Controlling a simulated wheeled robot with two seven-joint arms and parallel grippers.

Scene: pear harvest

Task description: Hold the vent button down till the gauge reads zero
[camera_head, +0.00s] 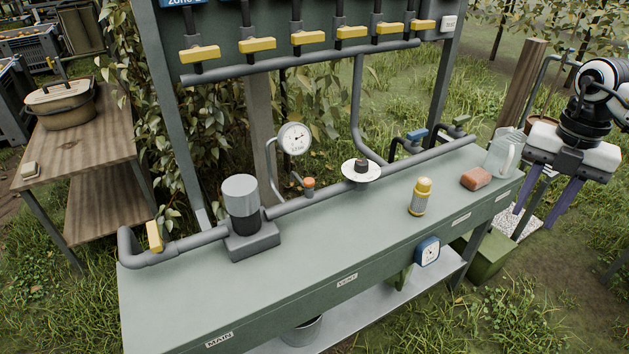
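The round white gauge (294,138) stands on a thin bent pipe above the bench, at the picture's middle. Its dark needle shows, but the figures are too small to read. A small orange-capped button (308,183) sits on the grey main pipe just below the gauge; it looks like the vent button, with nothing touching it. A "VENT" label (347,280) is on the bench's front edge. My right gripper (535,218) hangs beyond the bench's right end, far from the button. Its two purple fingers are apart and empty. My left gripper is out of view.
The green bench (290,290) carries a grey-and-black cylinder (241,200), a white disc with a knob (361,171), a yellow-capped bottle (420,196), a reddish block (476,178) and a clear jug (503,152). Yellow-handled valves (307,38) hang above. The front middle is clear.

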